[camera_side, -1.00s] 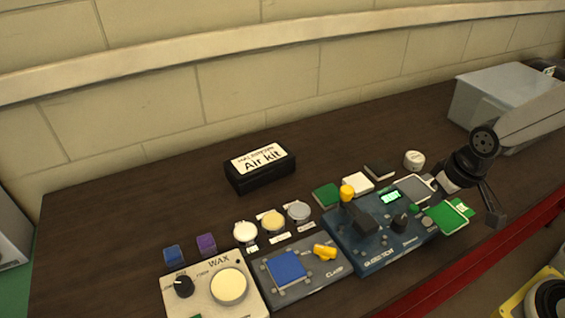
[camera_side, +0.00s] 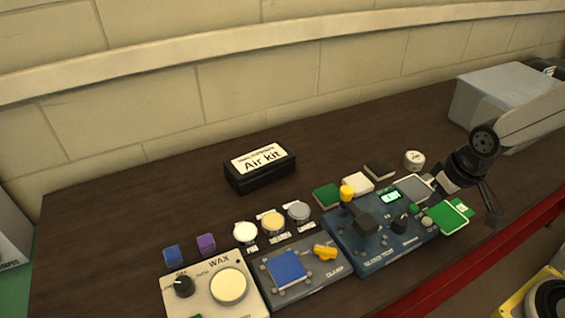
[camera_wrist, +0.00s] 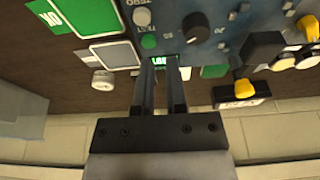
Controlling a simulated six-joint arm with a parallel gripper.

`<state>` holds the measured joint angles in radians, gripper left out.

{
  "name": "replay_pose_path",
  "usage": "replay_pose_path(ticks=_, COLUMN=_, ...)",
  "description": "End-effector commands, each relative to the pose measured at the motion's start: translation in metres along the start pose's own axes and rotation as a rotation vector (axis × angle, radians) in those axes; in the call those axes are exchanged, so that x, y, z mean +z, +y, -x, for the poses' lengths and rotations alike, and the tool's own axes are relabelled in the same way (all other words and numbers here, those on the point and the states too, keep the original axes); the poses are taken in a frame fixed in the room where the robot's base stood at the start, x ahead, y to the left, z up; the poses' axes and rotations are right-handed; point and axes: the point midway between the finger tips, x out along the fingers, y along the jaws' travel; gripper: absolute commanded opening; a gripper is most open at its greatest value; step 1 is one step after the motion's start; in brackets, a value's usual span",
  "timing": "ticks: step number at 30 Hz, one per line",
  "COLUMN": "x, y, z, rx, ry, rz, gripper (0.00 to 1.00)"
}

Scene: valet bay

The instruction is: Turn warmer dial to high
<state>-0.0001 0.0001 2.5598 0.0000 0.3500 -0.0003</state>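The wax warmer (camera_side: 211,302) is a cream panel marked WAX at the front left in the side view. Its dial (camera_side: 184,286) is a black knob beside a round cream disc (camera_side: 229,286). The small lettering around the dial is too small to read. The warmer is not visible in that view.
The clamp panel (camera_side: 335,279) with a blue pad and yellow lever sits between the warmer and the blue tester (camera_side: 370,262). Round tins (camera_side: 272,222) and a black Air kit box (camera_side: 259,172) stand behind. The table's back left is clear.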

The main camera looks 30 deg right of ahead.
Motion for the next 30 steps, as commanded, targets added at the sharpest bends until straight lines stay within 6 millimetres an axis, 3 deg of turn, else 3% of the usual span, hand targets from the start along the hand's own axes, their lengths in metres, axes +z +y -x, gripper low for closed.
replay_pose_path(ticks=1, x=-0.001, y=-0.001, z=0.0, rx=-0.001, ry=0.0, rz=0.004, gripper=0.35)
replay_pose_path(ticks=6, x=-0.013, y=-0.01, z=-0.001, rx=-0.013, ry=0.001, rz=0.053, gripper=0.83)
replay_pose_path(ticks=11, x=-0.041, y=-0.036, z=-0.003, rx=-0.042, ry=0.003, rz=0.176, gripper=0.83)
replay_pose_path(ticks=14, x=-0.063, y=-0.063, z=-0.004, rx=-0.071, ry=0.006, rz=0.286, gripper=0.83)
replay_pose_path(ticks=21, x=-0.108, y=-0.147, z=-0.009, rx=-0.154, ry=0.02, rz=0.586, gripper=0.83)
replay_pose_path(ticks=26, x=-0.125, y=-0.211, z=-0.011, rx=-0.217, ry=0.034, rz=0.784, gripper=0.83)
replay_pose_path(ticks=30, x=-0.13, y=-0.274, z=-0.011, rx=-0.278, ry=0.051, rz=0.968, gripper=0.83)
